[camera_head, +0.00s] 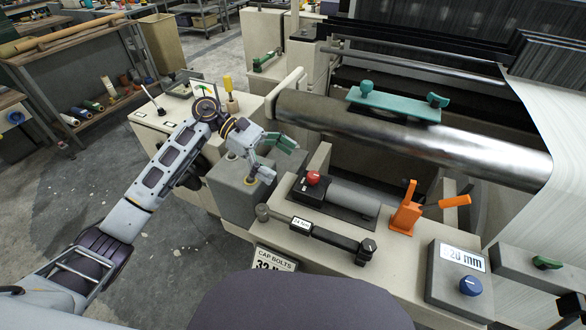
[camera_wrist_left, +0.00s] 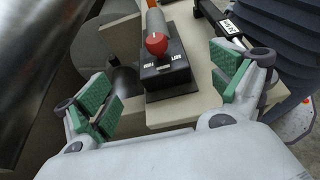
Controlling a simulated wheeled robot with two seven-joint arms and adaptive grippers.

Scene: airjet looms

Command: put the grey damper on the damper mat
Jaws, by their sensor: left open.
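A grey cylinder (camera_head: 352,196), which looks like the grey damper, lies on a dark flat base on the cream machine ledge. A red ball knob (camera_head: 313,178) stands at its left end, beside small white labels. The left wrist view shows the cylinder (camera_wrist_left: 156,20) behind the red knob (camera_wrist_left: 157,43). My left gripper (camera_head: 275,158) is open and empty, with green pads, in the air left of the knob. Its fingers (camera_wrist_left: 160,90) spread either side of the knob's base in the wrist view, apart from it. I cannot tell whether the dark base is the damper mat. My right gripper is not in view.
A black torque wrench (camera_head: 318,233) lies in front of the cylinder. An orange clamp (camera_head: 405,212) stands to its right, and a dial box (camera_head: 460,275) is further right. The steel roller (camera_head: 400,130) runs behind. A grey block (camera_head: 235,195) stands below my left gripper.

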